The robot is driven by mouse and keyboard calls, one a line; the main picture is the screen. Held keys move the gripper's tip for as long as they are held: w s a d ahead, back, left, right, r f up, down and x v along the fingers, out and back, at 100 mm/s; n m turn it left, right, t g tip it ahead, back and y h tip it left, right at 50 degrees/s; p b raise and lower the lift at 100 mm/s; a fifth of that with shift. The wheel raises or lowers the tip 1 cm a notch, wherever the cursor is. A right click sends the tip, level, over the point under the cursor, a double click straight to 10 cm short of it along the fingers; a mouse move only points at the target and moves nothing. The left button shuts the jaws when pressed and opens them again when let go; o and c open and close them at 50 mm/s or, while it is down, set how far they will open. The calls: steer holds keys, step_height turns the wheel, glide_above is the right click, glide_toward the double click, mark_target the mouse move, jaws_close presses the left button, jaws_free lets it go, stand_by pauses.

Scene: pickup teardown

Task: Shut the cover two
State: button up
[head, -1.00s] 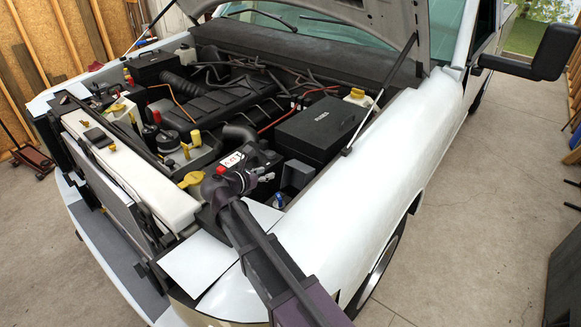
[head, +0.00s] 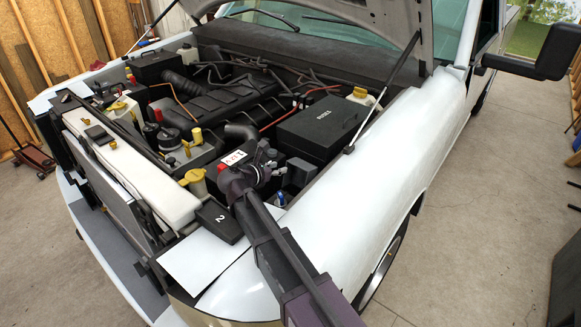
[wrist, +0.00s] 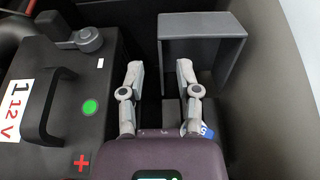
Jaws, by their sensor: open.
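A black box with a white 2 on its top (head: 220,221) sits at the front of the engine bay in the head view, left of my arm, its top facing up. My gripper (wrist: 158,67) is open with nothing between its fingers. In the wrist view it is over a dark gap right of the black 12 V battery (wrist: 65,120). A grey open-sided boxy part (wrist: 201,50) stands just beyond its right finger. It also shows in the head view (head: 298,174). I cannot tell whether this part is cover two; no number shows on it.
A large black box (head: 318,133) lies behind my gripper in the head view. The white fender (head: 400,165) runs along the right. A thin prop rod stands near that box under the raised hood (head: 365,15). A blue-labelled part (wrist: 207,130) is low beside my gripper.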

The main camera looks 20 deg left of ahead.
mark_target(287, 165)
steer(key=shift+b+x, duration=0.7)
steer(key=shift+x, duration=1.8)
jaws_close()
